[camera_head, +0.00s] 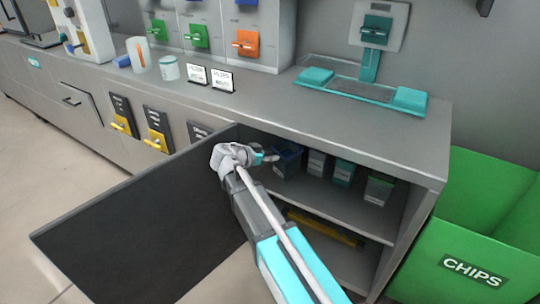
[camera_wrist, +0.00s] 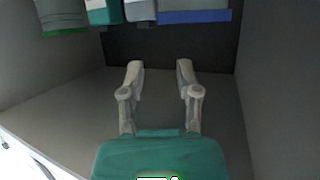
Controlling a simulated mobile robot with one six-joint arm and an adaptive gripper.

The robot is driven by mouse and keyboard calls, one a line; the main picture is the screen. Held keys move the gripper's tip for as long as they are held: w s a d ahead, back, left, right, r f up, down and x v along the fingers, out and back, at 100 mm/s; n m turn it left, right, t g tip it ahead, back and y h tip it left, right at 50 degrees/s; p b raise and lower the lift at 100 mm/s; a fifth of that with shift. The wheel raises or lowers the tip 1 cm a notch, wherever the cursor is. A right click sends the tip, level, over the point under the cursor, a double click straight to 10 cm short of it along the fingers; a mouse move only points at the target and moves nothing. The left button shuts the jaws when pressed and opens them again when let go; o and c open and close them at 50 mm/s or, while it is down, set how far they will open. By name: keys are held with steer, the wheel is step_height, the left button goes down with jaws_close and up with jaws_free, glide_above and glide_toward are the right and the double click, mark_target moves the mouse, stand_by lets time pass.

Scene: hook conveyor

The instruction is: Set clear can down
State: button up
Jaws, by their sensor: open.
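My gripper (camera_head: 265,158) reaches through the open front of the cabinet, near its upper shelf. In the wrist view my gripper (camera_wrist: 158,68) has its two fingers spread apart, with nothing visible between them. No clear can shows clearly in the cabinet. A pale, translucent-looking cup or can (camera_head: 138,54) stands on the counter, far from my gripper, with a pale teal-white can (camera_head: 168,69) beside it. I cannot tell whether either is the clear can.
The upper shelf holds a dark blue box (camera_head: 288,161), a white box (camera_head: 317,163), a teal-and-white box (camera_head: 343,172) and a white-and-green container (camera_head: 379,188). The cabinet door (camera_head: 140,225) stands open at left. A green CHIPS bin (camera_head: 475,230) stands at right.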

steer(key=s+d+f+n+g+y, duration=0.2)
steer(key=s+d+f+n+y, duration=0.1)
steer(key=s, duration=0.4)
steer(key=s+d+f+n+g+y, duration=0.2)
steer(key=s+d+f+n+y, duration=0.2)
steer(key=s, duration=0.3)
steer(key=s+d+f+n+g+y, duration=0.3)
steer(key=s+f+n+y, duration=0.1)
steer(key=s, duration=0.3)
steer(key=shift+d+f+n, duration=0.25)
steer(key=shift+d+n, duration=0.05)
steer(key=shift+d, duration=0.05)
steer(key=shift+w+r, duration=0.1)
steer(key=shift+r+p, duration=0.6)
steer(key=shift+p, duration=0.1)
